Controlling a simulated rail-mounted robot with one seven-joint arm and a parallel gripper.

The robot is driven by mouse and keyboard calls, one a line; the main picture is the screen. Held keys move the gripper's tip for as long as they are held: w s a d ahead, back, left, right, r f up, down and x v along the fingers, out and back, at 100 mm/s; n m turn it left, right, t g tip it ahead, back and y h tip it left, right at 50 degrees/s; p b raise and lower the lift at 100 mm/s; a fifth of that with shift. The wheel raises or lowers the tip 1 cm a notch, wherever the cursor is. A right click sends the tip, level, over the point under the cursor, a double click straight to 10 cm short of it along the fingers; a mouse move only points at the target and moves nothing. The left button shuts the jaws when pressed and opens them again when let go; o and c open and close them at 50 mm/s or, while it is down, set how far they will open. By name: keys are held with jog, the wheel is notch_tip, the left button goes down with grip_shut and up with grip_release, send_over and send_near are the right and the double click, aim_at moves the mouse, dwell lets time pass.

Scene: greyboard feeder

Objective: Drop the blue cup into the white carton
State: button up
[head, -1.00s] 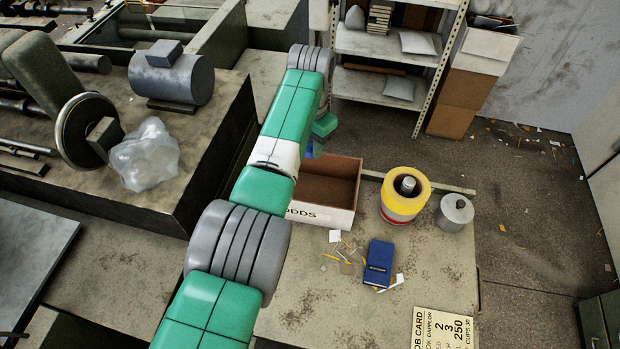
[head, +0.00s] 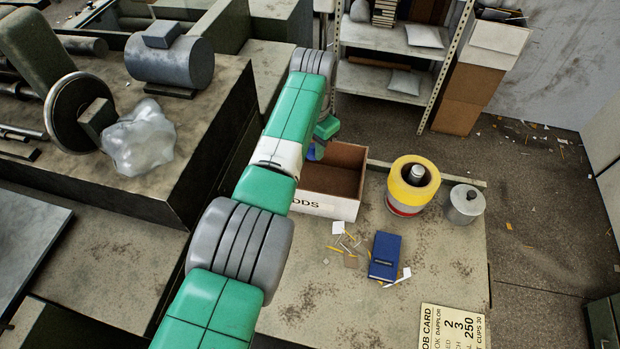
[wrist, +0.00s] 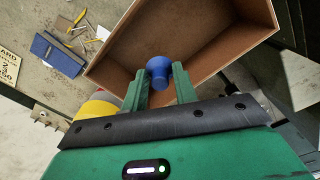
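The blue cup (wrist: 159,68) is held between the two green fingers of my gripper (wrist: 160,82) in the wrist view. Both fingers appear to touch its sides. The white carton (head: 335,208) stands on the bench in the head view, open at the top, with a brown inside and lettering ending in "DDS" on its front. In the wrist view the cup shows against the carton's brown inside (wrist: 225,58), above its opening. In the head view my arm hides part of the carton's left side, and only a little of the blue cup (head: 313,151) shows.
A blue notebook (head: 385,255), paper scraps and a job card (head: 455,326) lie in front. A raised machine bed (head: 170,185) is to the left.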

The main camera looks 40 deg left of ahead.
jog(key=o, duration=0.5)
jog(key=shift+c, duration=0.2)
notch_tip(320, 180, up, 8)
jog(key=shift+f+p, duration=0.1)
jog(key=shift+p, duration=0.3)
